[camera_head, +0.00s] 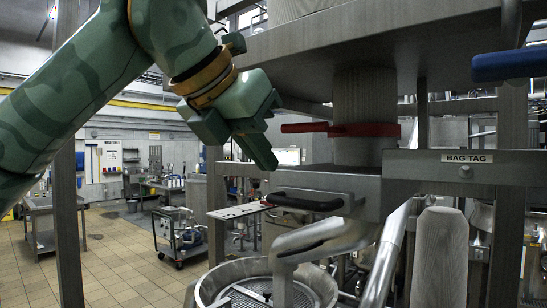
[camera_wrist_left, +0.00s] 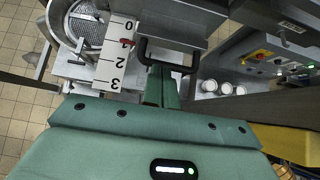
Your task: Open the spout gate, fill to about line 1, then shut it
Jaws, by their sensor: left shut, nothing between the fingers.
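The handle sits on a grey metal gate housing below the spout (camera_head: 362,105). A steel bowl (camera_head: 325,285) with a grating lies below. A white scale (camera_wrist_left: 112,62) numbered 0 to 3 shows in the wrist view, with a small red marker (camera_wrist_left: 127,42) near 1. My right gripper is not in view.
A red lever (camera_head: 350,129) crosses the spout above the gate. A blue handle (camera_head: 510,65) hangs at the upper right, above a BAG TAG plate (camera_head: 466,158). White cups (camera_wrist_left: 225,87) and a control panel (camera_wrist_left: 262,56) lie right in the wrist view.

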